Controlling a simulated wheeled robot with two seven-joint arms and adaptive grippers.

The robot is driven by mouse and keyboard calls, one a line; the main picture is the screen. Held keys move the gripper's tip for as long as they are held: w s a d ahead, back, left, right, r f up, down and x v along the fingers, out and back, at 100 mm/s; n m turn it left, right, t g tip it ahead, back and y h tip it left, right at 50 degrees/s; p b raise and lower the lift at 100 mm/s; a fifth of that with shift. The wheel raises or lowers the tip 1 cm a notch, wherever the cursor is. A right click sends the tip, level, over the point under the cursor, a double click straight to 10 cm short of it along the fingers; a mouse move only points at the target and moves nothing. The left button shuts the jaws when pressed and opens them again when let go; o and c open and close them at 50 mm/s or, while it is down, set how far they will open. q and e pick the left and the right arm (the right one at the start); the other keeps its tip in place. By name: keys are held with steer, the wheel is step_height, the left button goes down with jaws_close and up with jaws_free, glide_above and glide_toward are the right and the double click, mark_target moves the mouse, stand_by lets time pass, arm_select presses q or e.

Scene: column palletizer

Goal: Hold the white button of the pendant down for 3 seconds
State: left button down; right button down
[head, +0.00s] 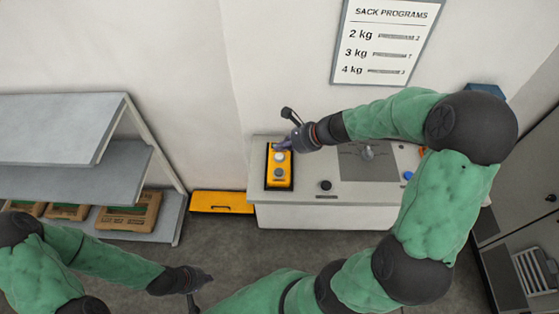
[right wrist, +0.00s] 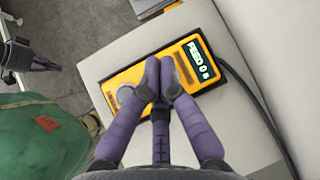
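The yellow pendant (head: 269,180) lies on the left end of the grey console top. Its white button (head: 280,157) shows in the head view, with a grey button (head: 279,173) below it. My right gripper (head: 282,146) is over the pendant's upper end, by the white button; I cannot tell whether it touches. In the right wrist view its purple fingers (right wrist: 165,80) are together, empty, and cover the pendant's middle, hiding the white button. The pendant display (right wrist: 200,60) reads "FEED 0 s". My left gripper (head: 197,288) hangs low, away from the console; its finger state is unclear.
The console (head: 340,190) also carries a black knob (head: 325,185), a blue button (head: 407,175) and a joystick (head: 368,152). A black cable (right wrist: 255,95) runs beside the pendant. A shelf (head: 70,170) with sacks stands left, and a yellow case (head: 221,202) lies between.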

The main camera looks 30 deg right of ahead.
mark_target(282, 157)
steer(key=shift+f+b, duration=0.45)
steer(key=shift+f, duration=0.35)
steer(key=shift+f, duration=0.1)
stand_by(0.8)
steer(key=shift+f+b, duration=0.3)
steer(key=shift+b, duration=0.05)
steer(key=shift+f+b, duration=0.35)
steer(key=shift+f, duration=0.05)
stand_by(0.6)
stand_by(2.8)
steer(key=shift+r+p, duration=0.75)
steer(key=shift+r, duration=0.1)
step_height(282, 157, up, 5)
steer(key=p, duration=0.4)
steer(key=shift+p, duration=0.35)
